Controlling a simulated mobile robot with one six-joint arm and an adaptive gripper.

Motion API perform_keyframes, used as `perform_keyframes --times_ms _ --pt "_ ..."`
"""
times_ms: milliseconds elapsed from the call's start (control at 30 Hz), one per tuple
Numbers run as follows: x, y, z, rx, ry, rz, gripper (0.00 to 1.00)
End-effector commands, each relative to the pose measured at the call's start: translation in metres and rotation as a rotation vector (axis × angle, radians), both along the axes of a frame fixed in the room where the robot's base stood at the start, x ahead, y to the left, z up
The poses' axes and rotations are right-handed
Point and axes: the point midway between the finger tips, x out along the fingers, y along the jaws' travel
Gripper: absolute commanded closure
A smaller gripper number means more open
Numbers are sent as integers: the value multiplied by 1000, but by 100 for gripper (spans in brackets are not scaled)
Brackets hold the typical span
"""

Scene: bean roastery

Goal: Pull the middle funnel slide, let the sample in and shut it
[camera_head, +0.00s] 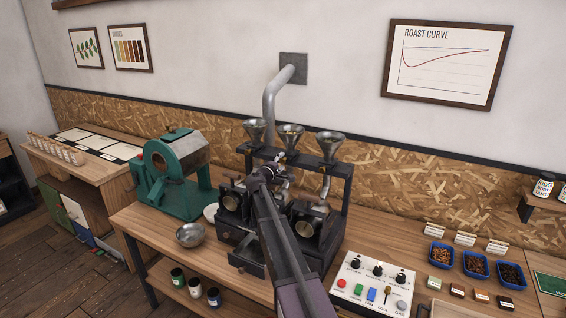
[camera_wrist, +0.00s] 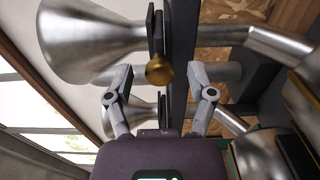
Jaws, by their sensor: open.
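The sample roaster (camera_head: 338,185) carries three metal funnels on its dark top frame. The middle funnel (camera_head: 290,133) stands above the end of my arm, between the left funnel (camera_head: 254,129) and the right funnel (camera_head: 329,142). In the wrist view a large funnel (camera_wrist: 85,45) lies at upper left, with a dark slide plate (camera_wrist: 158,30) across its neck and a brass knob (camera_wrist: 159,70). My gripper (camera_wrist: 161,80) is open, its fingers apart on both sides of the knob. I cannot tell whether either finger touches it. My arm hides much of the roaster's middle.
A green roaster drum machine (camera_head: 176,170) and a metal bowl (camera_head: 190,235) stand to the left. A control panel (camera_head: 375,283) and blue trays of beans (camera_head: 476,265) lie to the right. Metal pipes (camera_wrist: 275,45) and another funnel (camera_wrist: 125,122) are close around my gripper.

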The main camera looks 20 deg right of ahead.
Motion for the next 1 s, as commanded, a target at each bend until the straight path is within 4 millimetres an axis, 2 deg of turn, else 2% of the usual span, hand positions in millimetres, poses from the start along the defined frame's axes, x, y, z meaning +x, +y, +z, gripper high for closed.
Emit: perform_keyframes --times_ms 133,433,467,600,700,867,1000 --pt "5 -7 0 0 0 0 29" --pt "5 -8 0 0 0 0 29" --pt "5 -8 0 0 0 -1 32" --pt "5 -8 0 0 0 -1 74" --pt "5 -9 0 0 0 -1 100" --pt "4 -8 0 0 0 -1 100" --pt "-5 3 0 0 0 -1 100"
